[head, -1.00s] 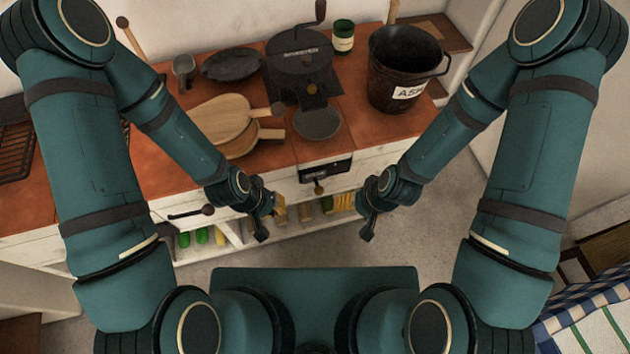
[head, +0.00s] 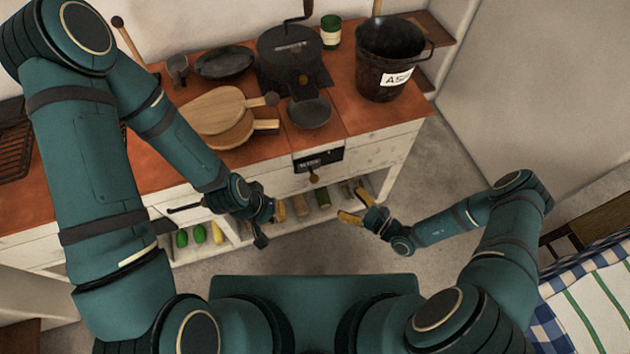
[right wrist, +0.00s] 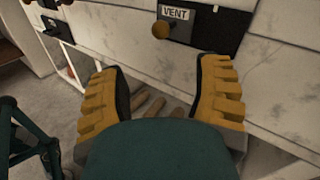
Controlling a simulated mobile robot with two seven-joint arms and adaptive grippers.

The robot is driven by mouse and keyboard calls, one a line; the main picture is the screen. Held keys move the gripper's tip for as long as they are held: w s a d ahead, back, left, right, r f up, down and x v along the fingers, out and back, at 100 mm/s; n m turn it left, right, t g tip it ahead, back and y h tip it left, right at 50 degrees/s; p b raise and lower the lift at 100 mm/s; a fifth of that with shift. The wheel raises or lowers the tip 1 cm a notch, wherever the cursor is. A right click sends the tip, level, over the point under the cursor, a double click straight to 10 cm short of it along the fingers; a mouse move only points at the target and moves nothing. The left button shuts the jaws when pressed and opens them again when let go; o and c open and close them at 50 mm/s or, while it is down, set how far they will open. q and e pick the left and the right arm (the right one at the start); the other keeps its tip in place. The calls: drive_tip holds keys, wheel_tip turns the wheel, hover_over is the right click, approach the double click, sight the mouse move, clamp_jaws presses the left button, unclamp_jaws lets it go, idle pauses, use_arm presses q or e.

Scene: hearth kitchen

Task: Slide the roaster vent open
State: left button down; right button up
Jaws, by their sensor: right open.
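The roaster vent (head: 331,160) is a dark plate with a small label and a brass knob (head: 314,178) on the front of the white counter. In the right wrist view the label reads VENT (right wrist: 175,13), and the round knob (right wrist: 161,30) sits at its lower left. My right gripper (head: 348,206) is open and empty, below and a little right of the knob, apart from it. Its yellow fingers (right wrist: 162,90) point toward the counter front. My left gripper (head: 270,228) hangs in front of the counter, left of the vent; its finger opening is unclear.
The roaster (head: 293,58) stands on the red counter top (head: 368,118) with a round dark pan before it. A checked cloth (head: 590,300) lies at right.

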sight(314, 179)
drive_tip(key=b+x, duration=0.2)
drive_tip(key=x, duration=1.1)
drive_tip(key=shift+w+a, duration=0.25)
drive_tip(key=shift+w, duration=0.05)
